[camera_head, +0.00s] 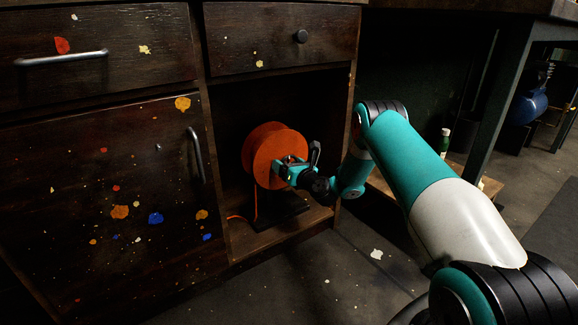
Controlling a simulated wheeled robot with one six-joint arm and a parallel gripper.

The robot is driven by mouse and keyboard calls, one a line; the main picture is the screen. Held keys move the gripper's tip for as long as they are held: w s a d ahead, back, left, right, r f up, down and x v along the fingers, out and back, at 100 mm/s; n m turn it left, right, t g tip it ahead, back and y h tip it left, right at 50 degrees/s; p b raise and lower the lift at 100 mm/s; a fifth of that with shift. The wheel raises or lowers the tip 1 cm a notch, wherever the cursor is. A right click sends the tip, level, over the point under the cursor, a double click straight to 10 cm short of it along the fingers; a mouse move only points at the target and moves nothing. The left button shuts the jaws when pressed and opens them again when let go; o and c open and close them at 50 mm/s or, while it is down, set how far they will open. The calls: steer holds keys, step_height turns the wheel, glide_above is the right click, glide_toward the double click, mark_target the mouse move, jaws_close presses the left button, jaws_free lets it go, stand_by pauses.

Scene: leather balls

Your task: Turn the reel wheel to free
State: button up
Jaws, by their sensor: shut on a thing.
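An orange reel wheel (262,150) stands upright on a dark base (279,217) inside the open compartment of a wooden cabinet. An orange cord (256,204) hangs from it down to the compartment floor. My gripper (284,167) is at the reel's right face, near its middle, and is shut on a part of the reel there. The fingers and the wrist hide the gripped part, so I cannot tell its shape. My arm reaches in from the lower right.
The cabinet's left door (106,181) and the drawers above are closed. The compartment's right side wall (340,120) stands close to my wrist. A table leg (497,95) and a bottle (445,140) are to the right. Open floor (330,270) lies in front.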

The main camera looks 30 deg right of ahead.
steer(key=shift+a+n, duration=0.1)
steer(key=shift+n, duration=0.3)
